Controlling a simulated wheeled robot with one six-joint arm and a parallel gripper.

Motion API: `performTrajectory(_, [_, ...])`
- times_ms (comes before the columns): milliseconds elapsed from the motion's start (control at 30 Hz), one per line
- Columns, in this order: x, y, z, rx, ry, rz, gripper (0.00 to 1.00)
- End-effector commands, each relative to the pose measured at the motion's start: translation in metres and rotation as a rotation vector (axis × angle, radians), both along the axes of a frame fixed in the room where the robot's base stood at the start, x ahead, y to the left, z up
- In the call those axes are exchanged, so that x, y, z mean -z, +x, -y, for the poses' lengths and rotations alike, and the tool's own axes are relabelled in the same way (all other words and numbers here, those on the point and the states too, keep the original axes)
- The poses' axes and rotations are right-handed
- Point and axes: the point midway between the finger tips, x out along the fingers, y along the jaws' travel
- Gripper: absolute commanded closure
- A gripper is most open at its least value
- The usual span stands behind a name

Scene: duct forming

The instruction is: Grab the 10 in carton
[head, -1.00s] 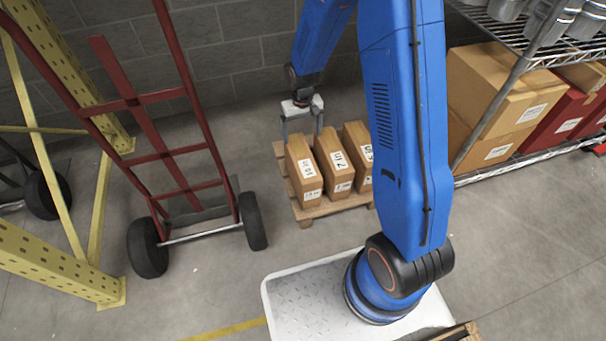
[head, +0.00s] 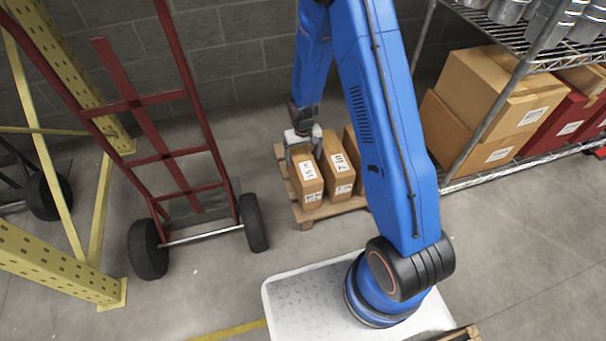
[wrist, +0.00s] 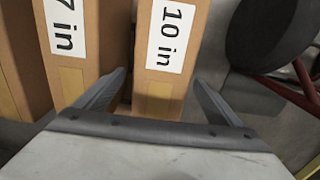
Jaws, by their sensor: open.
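The 10 in carton (head: 309,187) is a tall narrow brown box with white labels, standing at the left end of a row on a small wooden pallet. In the wrist view the same carton (wrist: 167,88) shows its "10 in" label between the two fingers. My gripper (head: 304,152) is open at the top of this carton. In the wrist view my gripper (wrist: 160,78) has one finger on each side of it, the left one near the gap beside the 7 in carton (wrist: 84,45). Whether the fingers touch the carton cannot be told.
The 7 in carton also shows in the head view (head: 338,170), close beside the 10 in carton. A third carton (head: 350,142) is partly hidden by my arm. The pallet (head: 318,213) is low. A red hand truck (head: 180,160) stands left; a wire shelf with boxes (head: 495,90) stands right.

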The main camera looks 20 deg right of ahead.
Motion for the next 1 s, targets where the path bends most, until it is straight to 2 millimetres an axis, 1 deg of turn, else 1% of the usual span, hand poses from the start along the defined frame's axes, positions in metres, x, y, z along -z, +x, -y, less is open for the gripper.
performTrajectory(167, [0.005,0.000,0.000,0.000,0.000,0.000,0.11])
performTrajectory(267, [0.012,-0.001,-0.001,0.000,0.000,0.000,0.11])
performTrajectory(500, [0.042,-0.004,-0.002,0.000,0.000,-0.002,0.11])
performTrajectory(600, [0.051,-0.003,-0.002,0.000,-0.001,0.000,0.11])
performTrajectory(700, [0.054,-0.003,-0.002,0.000,-0.001,0.001,0.11])
performTrajectory(867, [0.054,-0.003,-0.002,0.000,-0.001,0.001,0.11])
performTrajectory(900, [0.054,-0.003,-0.002,0.000,-0.001,0.001,0.16])
performTrajectory(967, [0.054,-0.003,-0.002,0.000,-0.001,0.001,0.30])
performTrajectory(1000, [0.054,-0.003,-0.002,0.000,-0.001,0.001,0.40])
